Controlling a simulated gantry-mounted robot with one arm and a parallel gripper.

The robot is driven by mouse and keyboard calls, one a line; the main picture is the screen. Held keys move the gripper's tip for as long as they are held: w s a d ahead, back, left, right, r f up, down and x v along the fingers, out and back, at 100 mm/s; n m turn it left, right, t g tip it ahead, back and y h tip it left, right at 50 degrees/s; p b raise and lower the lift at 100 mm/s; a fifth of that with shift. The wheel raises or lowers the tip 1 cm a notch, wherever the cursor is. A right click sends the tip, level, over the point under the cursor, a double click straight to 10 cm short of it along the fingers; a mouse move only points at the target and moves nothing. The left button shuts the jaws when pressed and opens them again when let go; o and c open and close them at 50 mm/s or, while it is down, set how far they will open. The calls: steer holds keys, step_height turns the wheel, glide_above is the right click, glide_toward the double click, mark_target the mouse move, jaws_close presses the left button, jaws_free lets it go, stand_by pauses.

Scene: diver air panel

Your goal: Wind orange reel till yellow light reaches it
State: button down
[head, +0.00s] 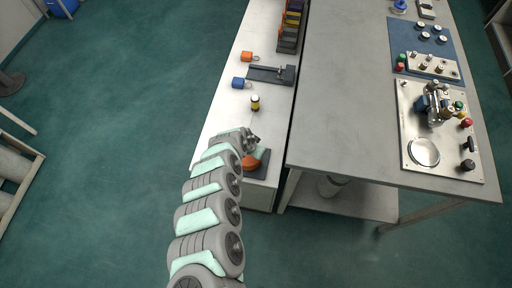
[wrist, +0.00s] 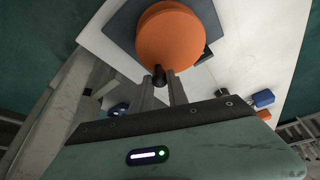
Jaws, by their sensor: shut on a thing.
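The orange reel (head: 251,162) sits on a dark base plate (head: 262,171) at the near end of the white bench. It fills the top middle of the wrist view (wrist: 172,38) as a round orange disc. My gripper (wrist: 161,78) is shut on a small dark crank knob (wrist: 159,73) at the reel's near edge. In the head view my gripper (head: 252,140) is beside the reel and partly covers it. A small cylinder with yellow and dark bands (head: 255,103) stands farther up the bench; I cannot tell whether it is the yellow light or lit.
A grey table (head: 335,120) with a valve panel (head: 410,132) stands to the right.

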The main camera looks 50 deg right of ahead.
mark_target(254, 164)
steer(key=m+b, duration=0.1)
steer(key=m+g+b, duration=0.1)
steer(key=m+b, duration=0.1)
steer(key=a+m+b, duration=0.1)
steer(key=shift+s+f+m+g, duration=0.25)
steer(key=shift+f+m+g, duration=0.05)
steer(key=shift+g, duration=0.1)
steer(key=m+b, duration=0.2)
steer(key=a+m+g+y+b, duration=0.1)
steer(key=b, duration=0.1)
steer(key=shift+s+a+f+m+b, duration=0.1)
steer(key=shift+m+b, duration=0.25)
steer(key=shift+m, duration=0.05)
steer(key=m+b, duration=0.1)
steer(key=b, duration=0.1)
steer(key=a+m+g+y+b, duration=0.1)
steer(key=m+b, duration=0.1)
steer(key=b, duration=0.1)
steer(key=m+b, duration=0.1)
steer(key=m+y+b, duration=0.1)
steer(key=b, duration=0.1)
steer(key=m+b, duration=0.1)
steer(key=shift+w+a+m+g, duration=0.3)
steer(key=shift+w+a, duration=0.05)
steer(key=shift+a+r+m+y+b, duration=0.1)
steer(key=shift+r+m+y+b, duration=0.25)
steer(key=shift+b, duration=0.25)
steer(key=c, duration=1.3)
jaws_free()
